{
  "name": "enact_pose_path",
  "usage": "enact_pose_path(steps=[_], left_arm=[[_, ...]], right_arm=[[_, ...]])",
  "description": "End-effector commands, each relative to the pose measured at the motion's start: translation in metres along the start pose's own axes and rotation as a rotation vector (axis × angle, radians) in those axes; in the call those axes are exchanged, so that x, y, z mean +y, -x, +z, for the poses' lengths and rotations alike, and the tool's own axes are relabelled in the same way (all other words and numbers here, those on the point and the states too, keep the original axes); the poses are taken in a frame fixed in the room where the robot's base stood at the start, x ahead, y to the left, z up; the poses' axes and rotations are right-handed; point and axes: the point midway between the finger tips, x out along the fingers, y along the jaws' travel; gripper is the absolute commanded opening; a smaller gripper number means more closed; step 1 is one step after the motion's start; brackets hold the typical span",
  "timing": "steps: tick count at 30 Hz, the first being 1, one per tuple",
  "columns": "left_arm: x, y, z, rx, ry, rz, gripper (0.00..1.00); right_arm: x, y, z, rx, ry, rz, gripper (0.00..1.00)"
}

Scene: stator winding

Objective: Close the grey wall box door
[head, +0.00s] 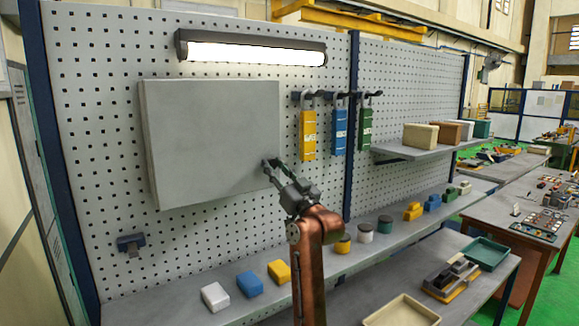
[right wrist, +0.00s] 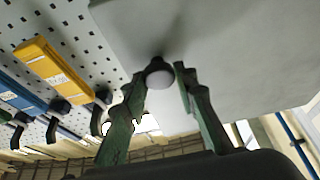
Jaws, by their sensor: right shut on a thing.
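The grey wall box door (head: 212,135) is a flat square panel on the pegboard, below the lamp. It looks flush or nearly flush with the box; I cannot tell whether a small gap is left at its right edge. My right gripper (head: 270,164) is at the lower part of the door's right edge. In the right wrist view the door (right wrist: 230,45) fills the upper right, and the gripper (right wrist: 160,82) is shut on its round knob (right wrist: 158,75), one finger on each side. My left gripper is not in view.
A lit lamp (head: 255,53) hangs above the box. Yellow (head: 308,135), blue (head: 339,133) and green (head: 365,129) tags hang on hooks to the right. Several small coloured blocks and cylinders stand on the bench ledge below, and a shelf (head: 425,149) holds boxes.

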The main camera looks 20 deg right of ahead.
Motion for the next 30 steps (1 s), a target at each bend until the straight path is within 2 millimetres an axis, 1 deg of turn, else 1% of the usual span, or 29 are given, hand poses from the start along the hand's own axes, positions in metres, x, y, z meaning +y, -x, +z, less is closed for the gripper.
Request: enact_pose_path(steps=[6, 16, 17, 24, 30], left_arm=[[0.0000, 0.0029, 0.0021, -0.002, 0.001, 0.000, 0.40], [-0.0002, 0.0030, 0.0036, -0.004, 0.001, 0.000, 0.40], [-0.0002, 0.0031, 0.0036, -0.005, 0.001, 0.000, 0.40], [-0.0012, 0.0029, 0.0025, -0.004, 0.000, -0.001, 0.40], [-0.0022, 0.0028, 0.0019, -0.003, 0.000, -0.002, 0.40]], right_arm=[[-0.0029, -0.0091, 0.0025, 0.002, -0.008, -0.024, 0.00], [-0.0040, -0.0100, 0.0006, 0.006, -0.008, -0.026, 0.00], [-0.0040, -0.0100, 0.0005, 0.006, -0.008, -0.026, 0.27], [-0.0031, -0.0088, 0.0017, 0.003, -0.008, -0.024, 0.43], [-0.0018, -0.0081, 0.0023, 0.002, -0.007, -0.023, 0.43]])
